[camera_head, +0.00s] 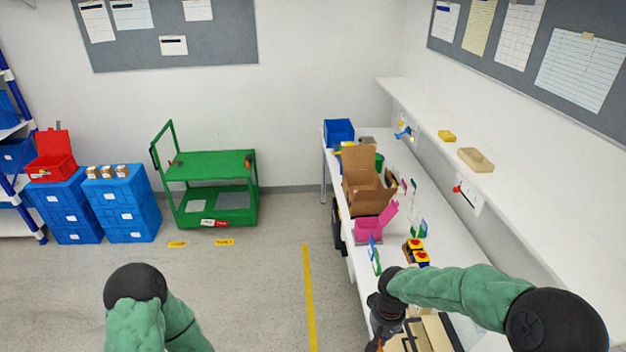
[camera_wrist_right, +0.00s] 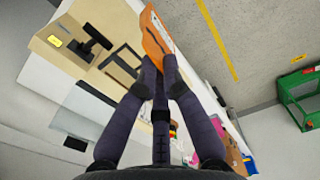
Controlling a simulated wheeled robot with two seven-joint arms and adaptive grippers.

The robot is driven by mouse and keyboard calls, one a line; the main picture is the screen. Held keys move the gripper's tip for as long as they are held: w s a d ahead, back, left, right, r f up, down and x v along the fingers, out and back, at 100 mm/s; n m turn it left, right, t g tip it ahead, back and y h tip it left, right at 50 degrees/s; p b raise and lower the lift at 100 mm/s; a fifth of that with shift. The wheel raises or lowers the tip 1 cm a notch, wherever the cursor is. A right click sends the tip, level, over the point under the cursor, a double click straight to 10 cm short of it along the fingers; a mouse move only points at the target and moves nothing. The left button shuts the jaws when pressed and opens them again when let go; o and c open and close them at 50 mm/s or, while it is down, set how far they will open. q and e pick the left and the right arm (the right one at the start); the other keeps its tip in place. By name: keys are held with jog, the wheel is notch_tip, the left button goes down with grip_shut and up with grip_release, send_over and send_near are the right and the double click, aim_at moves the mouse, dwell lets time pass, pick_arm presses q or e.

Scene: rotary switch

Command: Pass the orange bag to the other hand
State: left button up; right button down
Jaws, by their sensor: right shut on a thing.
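The orange bag (camera_wrist_right: 155,40) shows in the right wrist view as a flat orange piece at the fingertips of my right gripper (camera_wrist_right: 160,74). The gripper is shut on its near end, and the far end sticks out past the fingers.
The white bench (camera_head: 455,232) runs along the right wall. A green cart (camera_head: 210,170) and blue drawer units (camera_head: 125,205) stand at the back. The floor left of the bench is clear.

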notch_tip(320, 180, down, 22)
jog(key=b, duration=2)
jog(key=shift+r+b, duration=0.25)
jog(key=shift+b, duration=0.05)
jog(key=shift+w+r, duration=0.1)
